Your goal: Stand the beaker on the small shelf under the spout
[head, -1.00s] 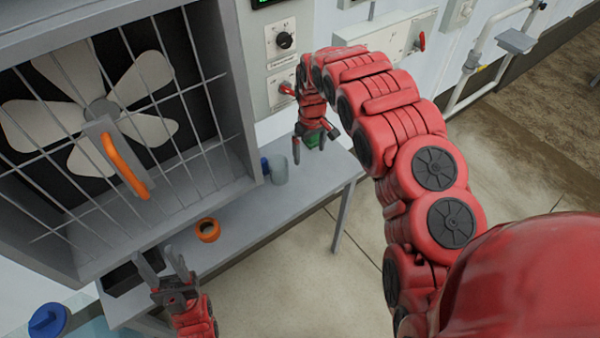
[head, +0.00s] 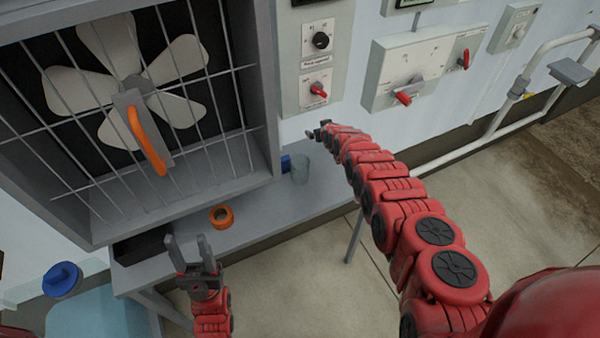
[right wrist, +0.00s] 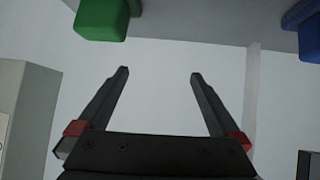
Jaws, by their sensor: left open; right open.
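The beaker (head: 300,168) is a clear, greenish cylinder standing upright near the right end of the grey bench. I cannot make it out in the right wrist view. My right gripper (head: 320,131) is small and partly turned away in the head view, close to the wall above the beaker and apart from it. The right wrist view shows its fingers (right wrist: 159,73) open with nothing between them. My left gripper (head: 190,248) is open and empty at the bench's front edge. A small grey shelf (head: 571,72) sits on white piping at the far right, below a dark pipe end (head: 597,33), apparently the spout.
A blue item (head: 286,163) stands behind the beaker. A green block (right wrist: 101,20) and a blue one (right wrist: 309,38) show in the right wrist view. The caged fan (head: 128,85) overhangs the bench. Control boxes (head: 416,72) line the wall.

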